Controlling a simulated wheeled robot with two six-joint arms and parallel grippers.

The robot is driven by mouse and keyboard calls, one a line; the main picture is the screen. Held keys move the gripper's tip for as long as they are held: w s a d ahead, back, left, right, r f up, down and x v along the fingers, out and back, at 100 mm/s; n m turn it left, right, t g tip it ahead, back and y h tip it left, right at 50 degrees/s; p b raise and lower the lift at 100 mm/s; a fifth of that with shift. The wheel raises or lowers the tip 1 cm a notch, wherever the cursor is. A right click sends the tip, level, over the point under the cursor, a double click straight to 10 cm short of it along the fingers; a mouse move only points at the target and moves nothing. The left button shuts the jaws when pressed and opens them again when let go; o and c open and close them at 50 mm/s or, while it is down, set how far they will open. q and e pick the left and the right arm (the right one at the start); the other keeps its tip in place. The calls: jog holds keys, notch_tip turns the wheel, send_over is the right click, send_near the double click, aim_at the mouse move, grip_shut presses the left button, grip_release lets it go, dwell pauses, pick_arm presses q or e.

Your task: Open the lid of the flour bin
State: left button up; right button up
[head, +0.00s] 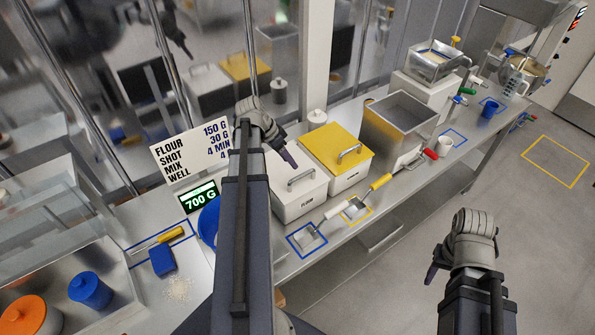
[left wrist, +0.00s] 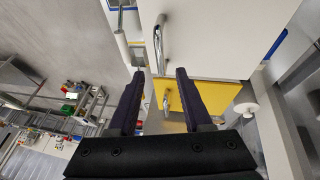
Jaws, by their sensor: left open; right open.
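The white flour bin (head: 299,208), labelled FLOUR, stands on the steel counter with its white lid shut. The lid's metal bar handle (head: 301,178) shows just below my left gripper (head: 288,156) in the head view. In the left wrist view, the white lid (left wrist: 215,35) fills the top and its handle (left wrist: 159,40) points toward the gap between my open left fingers (left wrist: 159,73). The left gripper looks empty, and I see no contact with the handle. My right gripper (head: 432,274) is open over the floor, away from the counter; its finger gap is mostly hidden.
A yellow-lidded bin (head: 327,141) stands right beside the flour bin, then an open steel container (head: 399,122). A white-handled scoop (head: 312,236) and a yellow-handled scoop (head: 357,206) lie in front. A sign (head: 190,153) and 700 G display (head: 199,197) stand left.

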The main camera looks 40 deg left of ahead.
aim_at(300, 175)
pick_arm(q)
jog(key=b+x, duration=0.5)
jog(key=x, duration=0.1)
jog(key=shift+f+b, duration=0.3)
jog(key=shift+w+d+f+b, duration=0.25)
jog(key=shift+f+b, duration=0.15)
grip_shut()
dwell(0.9)
